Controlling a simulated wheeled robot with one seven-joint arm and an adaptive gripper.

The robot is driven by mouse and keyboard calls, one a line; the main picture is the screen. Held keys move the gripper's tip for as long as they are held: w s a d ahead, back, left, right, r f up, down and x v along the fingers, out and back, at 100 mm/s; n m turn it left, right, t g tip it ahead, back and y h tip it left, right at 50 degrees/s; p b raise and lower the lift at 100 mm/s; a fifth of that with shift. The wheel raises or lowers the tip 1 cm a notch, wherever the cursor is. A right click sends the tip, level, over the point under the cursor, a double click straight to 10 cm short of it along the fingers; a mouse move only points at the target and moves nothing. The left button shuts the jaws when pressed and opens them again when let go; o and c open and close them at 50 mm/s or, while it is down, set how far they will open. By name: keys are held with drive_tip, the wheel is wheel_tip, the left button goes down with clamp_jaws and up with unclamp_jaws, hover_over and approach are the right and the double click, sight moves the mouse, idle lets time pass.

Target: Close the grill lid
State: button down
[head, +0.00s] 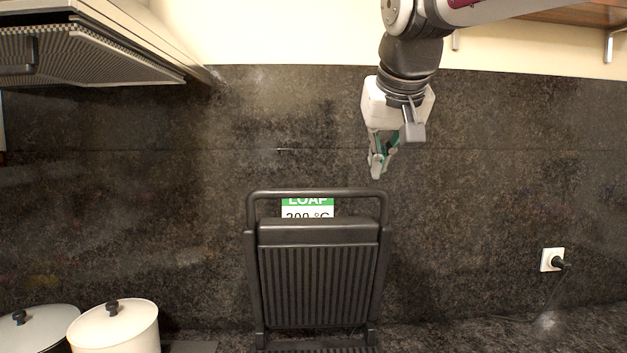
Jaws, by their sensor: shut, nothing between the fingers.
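The grill lid (319,280) stands open and upright at the middle bottom of the head view, its dark ribbed inner plate facing me. Its bar handle (317,193) runs across the top. The grill's lower plate (318,349) shows only as a thin strip at the bottom edge of the picture. My gripper (377,172) is shut and empty.
A label reading LOAF 200 °C (307,208) shows through the handle frame. A white pot (115,328) and another lidded pot (38,330) stand at lower left. A range hood (90,50) hangs at upper left. A wall socket with a plug (552,260) is at right.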

drive_tip(key=w+a+r+t, duration=0.1)
drive_tip(key=w+a+r, duration=0.3)
drive_tip(key=w, duration=0.6)
drive_tip(key=shift+w+f+p, duration=0.15)
drive_tip(key=shift+w+f, duration=0.45)
drive_tip(key=shift+f, duration=0.75)
drive_tip(key=shift+w+f+p, duration=0.1)
drive_tip(key=shift+w+f, duration=0.55)
drive_tip(key=shift+f, duration=0.75)
drive_tip(key=shift+w+f+p, duration=0.15)
drive_tip(key=shift+w+f, duration=0.45)
drive_tip(key=shift+f, duration=0.75)
drive_tip(key=shift+s, duration=0.15)
